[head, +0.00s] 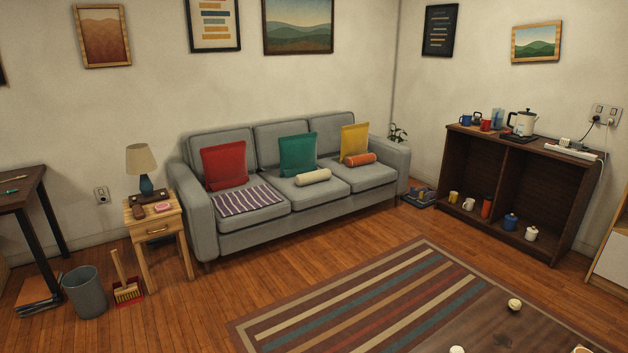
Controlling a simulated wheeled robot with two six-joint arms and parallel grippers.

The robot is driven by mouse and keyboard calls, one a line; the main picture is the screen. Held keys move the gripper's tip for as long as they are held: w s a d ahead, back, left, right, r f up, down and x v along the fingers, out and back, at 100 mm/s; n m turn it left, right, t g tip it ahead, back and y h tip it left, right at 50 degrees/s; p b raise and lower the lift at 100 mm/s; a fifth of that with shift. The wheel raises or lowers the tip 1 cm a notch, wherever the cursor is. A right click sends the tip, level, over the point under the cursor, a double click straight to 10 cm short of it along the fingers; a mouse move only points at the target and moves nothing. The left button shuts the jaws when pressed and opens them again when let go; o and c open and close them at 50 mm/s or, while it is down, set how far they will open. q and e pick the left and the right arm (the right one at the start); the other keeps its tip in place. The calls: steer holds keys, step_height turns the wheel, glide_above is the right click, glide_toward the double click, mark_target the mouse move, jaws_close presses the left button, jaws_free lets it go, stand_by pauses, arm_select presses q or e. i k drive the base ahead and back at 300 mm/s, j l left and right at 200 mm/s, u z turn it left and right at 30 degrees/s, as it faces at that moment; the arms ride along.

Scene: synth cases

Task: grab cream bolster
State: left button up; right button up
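The cream bolster (313,177) is a small pale roll lying on the middle seat of the grey sofa (272,213). It lies just in front of a green cushion (298,154). An orange bolster (360,159) of similar shape lies on the right seat, in front of a yellow cushion (354,140). A red cushion (224,165) leans on the left backrest, behind a striped purple cloth (248,200). Neither of my grippers shows in the head view.
A striped rug (400,310) and a low brown table (520,335) lie before the sofa at lower right. A wooden side table (155,217) with a lamp stands left of the sofa, near a grey bin (85,292) and broom (124,284). Wooden floor is clear along the sofa's front.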

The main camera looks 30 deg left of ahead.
mark_target(304, 179)
steer(key=i+j+u, duration=0.4)
steer(key=j, duration=0.25)
steer(key=i+j+u, duration=0.4)
steer(key=j, duration=0.2)
steer(key=i+j+u, duration=0.4)
steer(key=i+j+z, duration=0.15)
steer(key=i, duration=0.25)
steer(key=i+j+z, duration=0.1)
steer(key=i, duration=0.35)
steer(key=i+j+z, duration=0.15)
steer(key=i, duration=0.25)
steer(key=i+j+z, duration=0.15)
steer(key=i+j, duration=0.15)
steer(key=i, duration=0.1)
